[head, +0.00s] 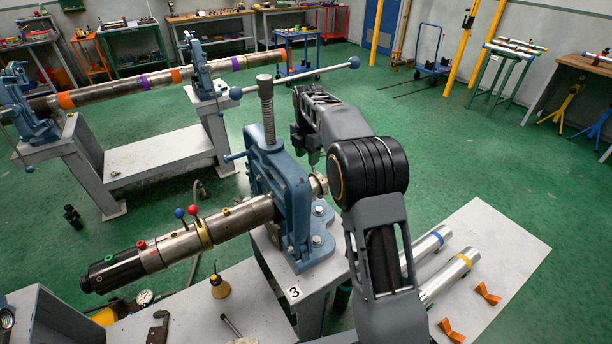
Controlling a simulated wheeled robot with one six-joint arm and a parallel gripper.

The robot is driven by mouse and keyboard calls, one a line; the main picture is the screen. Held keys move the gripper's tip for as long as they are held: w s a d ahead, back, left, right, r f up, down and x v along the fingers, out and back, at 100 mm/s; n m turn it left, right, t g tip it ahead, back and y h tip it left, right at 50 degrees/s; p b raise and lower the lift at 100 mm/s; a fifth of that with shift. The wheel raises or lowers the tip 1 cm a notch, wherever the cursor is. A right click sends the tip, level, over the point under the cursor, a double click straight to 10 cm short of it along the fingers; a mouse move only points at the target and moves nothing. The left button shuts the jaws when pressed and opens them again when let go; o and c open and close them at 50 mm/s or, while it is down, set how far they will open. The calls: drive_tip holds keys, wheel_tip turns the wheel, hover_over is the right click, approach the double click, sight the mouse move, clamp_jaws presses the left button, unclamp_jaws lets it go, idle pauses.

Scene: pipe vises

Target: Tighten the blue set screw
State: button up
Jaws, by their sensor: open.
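A pipe tool (160,248) with a dark end lies clamped in the blue pipe vise (285,195) on the bench marked 3. I cannot tell whether the blue one is the set screw; no other blue screw shows clearly on the tool. My gripper (313,158) is open, to the right of the vise, just above the short pipe end (319,184). My arm partly hides it, and I cannot tell whether it touches anything.
The vise's long handle (310,74) crosses above, close to my arm. Silver tubes (440,278) and orange blocks (487,293) lie on a pale board at right. A second vise bench holds a long pipe (140,82). Green floor is open at right.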

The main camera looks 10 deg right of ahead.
drive_tip(key=shift+w+a+f+n, duration=0.15)
drive_tip(key=shift+w+f+n, duration=0.1)
drive_tip(key=shift+f+n, duration=0.35)
drive_tip(key=shift+f+p, duration=0.5)
drive_tip(key=shift+f, duration=3.1)
clamp_jaws()
